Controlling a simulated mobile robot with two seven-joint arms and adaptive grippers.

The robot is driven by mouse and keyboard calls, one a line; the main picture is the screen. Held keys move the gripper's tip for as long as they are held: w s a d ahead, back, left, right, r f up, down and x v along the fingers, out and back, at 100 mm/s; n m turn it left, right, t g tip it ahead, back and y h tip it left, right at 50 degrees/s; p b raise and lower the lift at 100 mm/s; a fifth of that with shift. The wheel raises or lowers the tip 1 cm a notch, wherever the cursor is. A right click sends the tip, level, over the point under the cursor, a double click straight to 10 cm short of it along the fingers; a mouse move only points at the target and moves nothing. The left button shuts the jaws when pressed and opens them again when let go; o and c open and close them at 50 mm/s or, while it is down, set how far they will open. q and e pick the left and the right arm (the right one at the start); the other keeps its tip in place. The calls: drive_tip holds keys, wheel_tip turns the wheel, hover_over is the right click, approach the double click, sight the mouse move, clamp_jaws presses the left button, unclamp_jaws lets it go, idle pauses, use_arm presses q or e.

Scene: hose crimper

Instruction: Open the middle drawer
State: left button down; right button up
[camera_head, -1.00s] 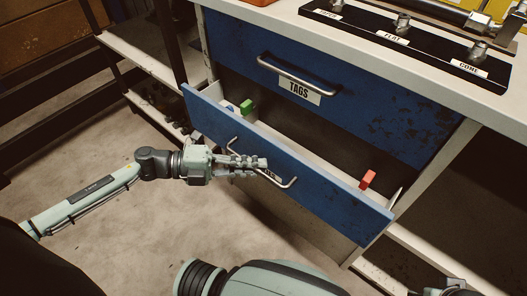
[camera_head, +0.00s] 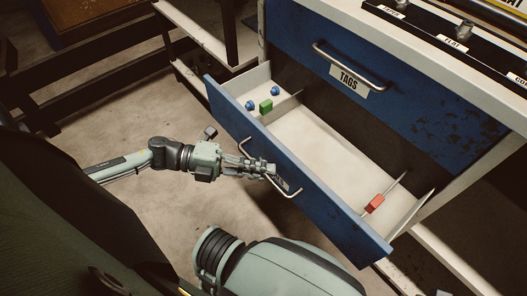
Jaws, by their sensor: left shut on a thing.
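The blue-fronted middle drawer (camera_head: 343,223) stands pulled well out, below the upper drawer labelled TAGS (camera_head: 348,79). Its pale interior (camera_head: 320,150) is in plain sight, with a divider near the left end. My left gripper (camera_head: 268,170) is shut on the drawer's metal bar handle (camera_head: 289,193), at the drawer front. The fingers cover part of the handle and its label. Only a small grey piece at the bottom edge may belong to my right gripper (camera_head: 444,293); its fingers are not shown.
In the drawer lie a green block (camera_head: 266,106), two small blue pieces (camera_head: 250,105) and, at the right, a red block (camera_head: 375,203). The worktop (camera_head: 420,45) holds a black rack of labelled fittings. A shelf frame stands at the left. Bare floor lies left of the drawer.

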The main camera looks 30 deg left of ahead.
use_arm(q)
drive_tip(key=c, duration=1.6)
unclamp_jaws()
drive_tip(key=v, duration=1.2)
